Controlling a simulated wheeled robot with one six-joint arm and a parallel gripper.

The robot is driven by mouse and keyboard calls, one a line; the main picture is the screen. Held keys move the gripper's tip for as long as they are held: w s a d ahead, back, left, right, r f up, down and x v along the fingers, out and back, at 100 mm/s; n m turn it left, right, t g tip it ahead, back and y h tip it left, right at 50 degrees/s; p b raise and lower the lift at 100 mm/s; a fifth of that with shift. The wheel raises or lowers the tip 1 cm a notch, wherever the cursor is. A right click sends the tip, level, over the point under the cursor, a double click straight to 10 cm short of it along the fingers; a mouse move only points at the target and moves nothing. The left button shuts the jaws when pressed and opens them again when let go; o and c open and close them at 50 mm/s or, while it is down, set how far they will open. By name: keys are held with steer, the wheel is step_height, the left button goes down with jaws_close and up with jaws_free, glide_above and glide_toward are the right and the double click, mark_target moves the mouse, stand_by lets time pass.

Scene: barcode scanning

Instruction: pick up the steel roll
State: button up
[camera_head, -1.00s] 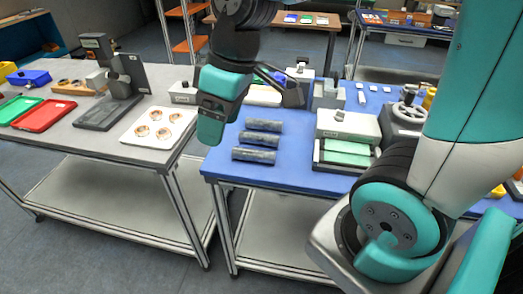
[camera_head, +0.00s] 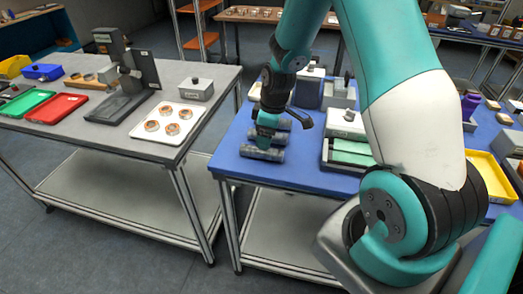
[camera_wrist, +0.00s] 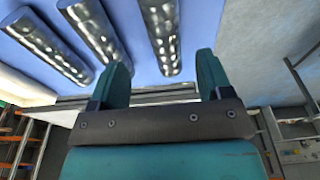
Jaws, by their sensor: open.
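Three grey steel rolls lie side by side on the blue table top (camera_head: 232,163). The front steel roll (camera_head: 262,154) is nearest the table's front edge; the other two are partly hidden behind my gripper (camera_head: 266,139). In the wrist view, the rolls show as a left one (camera_wrist: 48,45), a middle one (camera_wrist: 95,28) and a right one (camera_wrist: 162,38). My gripper (camera_wrist: 163,76) is open and empty, with its fingers pointing toward the rolls. The right roll's near end lies ahead of the gap between the fingertips. I cannot tell how high the fingers are above the table.
A green-topped box (camera_head: 350,152) stands right of the rolls. A yellow tray (camera_head: 488,178) is farther right. On the grey table at left, a white tray (camera_head: 170,122) holds copper-coloured rings, with red (camera_head: 55,108) and green trays beyond. Blue table space left of the rolls is clear.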

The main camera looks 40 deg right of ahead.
mark_target(262, 153)
steer(key=shift+w+a+f+p, duration=0.1)
steer(key=shift+a+f+p, duration=0.2)
steer(key=shift+f, duration=0.7)
steer(key=shift+w+a+f+p, duration=0.1)
steer(key=shift+f+p, duration=0.25)
steer(key=shift+f, duration=0.6)
steer(key=shift+w+a+f+p, duration=0.15)
steer(key=shift+f+p, duration=0.2)
steer(key=shift+f, duration=0.65)
steer(key=shift+s, duration=0.1)
steer(key=shift+c, duration=0.4)
steer(key=c, duration=1.1)
steer(key=shift+c, duration=0.2)
steer(key=shift+r, duration=0.2)
